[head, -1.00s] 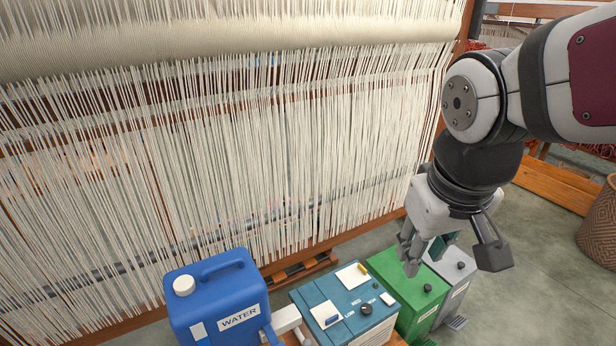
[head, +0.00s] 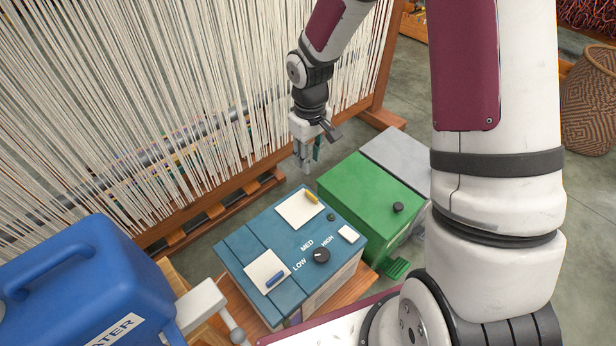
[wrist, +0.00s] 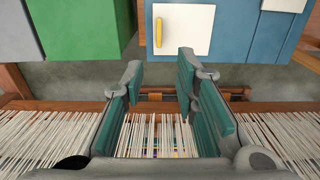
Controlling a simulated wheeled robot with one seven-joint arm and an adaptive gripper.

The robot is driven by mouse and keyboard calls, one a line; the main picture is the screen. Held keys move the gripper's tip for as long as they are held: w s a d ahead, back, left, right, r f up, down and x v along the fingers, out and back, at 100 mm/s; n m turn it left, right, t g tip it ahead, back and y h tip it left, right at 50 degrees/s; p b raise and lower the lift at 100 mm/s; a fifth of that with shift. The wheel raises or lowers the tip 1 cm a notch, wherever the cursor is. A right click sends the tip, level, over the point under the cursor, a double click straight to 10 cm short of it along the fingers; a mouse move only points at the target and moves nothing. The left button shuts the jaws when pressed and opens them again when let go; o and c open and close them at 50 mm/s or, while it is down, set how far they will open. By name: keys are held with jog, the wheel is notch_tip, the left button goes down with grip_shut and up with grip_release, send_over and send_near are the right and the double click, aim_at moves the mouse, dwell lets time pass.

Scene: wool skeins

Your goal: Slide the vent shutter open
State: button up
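A teal box (head: 243,240) stands low in front of the loom. Its top carries two white plates: one with a yellow handle (head: 311,198) at the far edge, one with a blue handle (head: 275,279) nearer the left. No label tells which is the vent shutter. The wrist view shows the white plate (wrist: 185,42) with its upright yellow handle (wrist: 158,33) at top centre. My gripper (head: 307,168) hangs near the box's far edge, beside the loom. In the wrist view my gripper (wrist: 160,72) has its fingers apart, nothing between them, just short of the yellow-handled plate.
A black knob (head: 321,256) marked LOW, MED, HIGH and a small white button (head: 348,234) share the box top. A green box (head: 358,185) and a grey box (head: 398,152) stand to the right, a blue water can (head: 70,285) to the left. Loom threads (head: 180,120) hang close behind.

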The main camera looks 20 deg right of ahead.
aim_at(309, 193)
jog(key=f+b, duration=0.5)
jog(key=f, duration=0.9)
jog(key=shift+w+f, duration=0.2)
grip_shut()
jog(key=shift+d, duration=0.15)
